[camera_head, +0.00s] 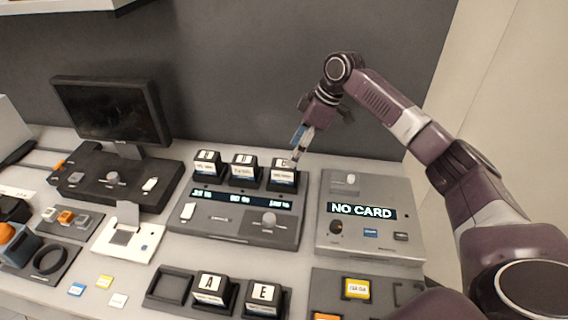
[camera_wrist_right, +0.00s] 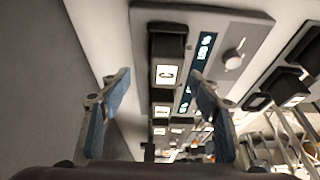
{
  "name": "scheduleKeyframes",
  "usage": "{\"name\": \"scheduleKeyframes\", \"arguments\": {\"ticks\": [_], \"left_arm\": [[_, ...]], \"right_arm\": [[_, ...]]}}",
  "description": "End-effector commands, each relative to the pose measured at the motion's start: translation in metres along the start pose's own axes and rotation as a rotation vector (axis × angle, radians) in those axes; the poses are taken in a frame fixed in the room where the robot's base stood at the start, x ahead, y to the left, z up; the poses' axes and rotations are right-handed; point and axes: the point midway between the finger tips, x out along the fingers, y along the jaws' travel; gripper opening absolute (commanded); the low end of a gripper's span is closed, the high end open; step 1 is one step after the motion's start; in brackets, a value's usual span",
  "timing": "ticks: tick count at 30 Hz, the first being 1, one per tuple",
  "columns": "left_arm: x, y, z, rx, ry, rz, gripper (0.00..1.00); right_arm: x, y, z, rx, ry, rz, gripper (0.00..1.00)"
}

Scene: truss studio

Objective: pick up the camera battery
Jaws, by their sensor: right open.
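Several black camera batteries with white letter labels are in the head view. Three stand in a row at the back of a charger (camera_head: 232,228) with a lit display: a left one (camera_head: 207,168), a middle one (camera_head: 243,175) and a right one (camera_head: 283,179). The right one also shows in the wrist view, labelled C (camera_wrist_right: 166,62). Batteries A (camera_head: 210,292) and E (camera_head: 262,298) sit in a tray at the front. My right gripper (camera_head: 299,147) is open just above the C battery; in the wrist view its blue fingers (camera_wrist_right: 160,85) are apart, with nothing between them. My left gripper is out of view.
A grey card reader (camera_head: 368,190) reading NO CARD stands right of the charger. A monitor (camera_head: 110,108) and black console (camera_head: 112,183) are at the left. Small coloured cards (camera_head: 104,282) lie at the front left. A dark wall rises behind the table.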

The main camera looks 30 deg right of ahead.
Motion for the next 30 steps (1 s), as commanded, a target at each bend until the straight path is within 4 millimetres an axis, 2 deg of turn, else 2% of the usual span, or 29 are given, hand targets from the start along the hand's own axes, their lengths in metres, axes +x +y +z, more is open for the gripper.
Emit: {"name": "scheduleKeyframes", "arguments": {"ticks": [7, 12, 15, 18, 24, 25, 30], "left_arm": [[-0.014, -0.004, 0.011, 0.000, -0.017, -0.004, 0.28], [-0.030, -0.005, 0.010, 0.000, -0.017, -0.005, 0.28], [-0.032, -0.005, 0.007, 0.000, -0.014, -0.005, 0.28], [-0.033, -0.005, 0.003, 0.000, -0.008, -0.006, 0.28], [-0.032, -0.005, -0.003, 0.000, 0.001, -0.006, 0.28], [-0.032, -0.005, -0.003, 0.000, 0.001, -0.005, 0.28], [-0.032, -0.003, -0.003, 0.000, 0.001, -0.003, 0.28]], "right_arm": [[0.026, -0.003, -0.002, 0.000, -0.003, -0.003, 0.56], [0.049, -0.008, -0.007, 0.001, -0.002, -0.004, 0.56], [0.064, -0.007, -0.006, 0.001, -0.002, -0.002, 0.56], [0.070, -0.007, -0.005, 0.000, -0.001, -0.001, 0.56], [0.072, -0.006, -0.005, 0.000, -0.001, 0.000, 0.56], [0.072, -0.006, -0.005, 0.000, -0.001, 0.000, 0.55], [0.072, -0.006, -0.005, 0.000, -0.001, 0.000, 0.37]]}}
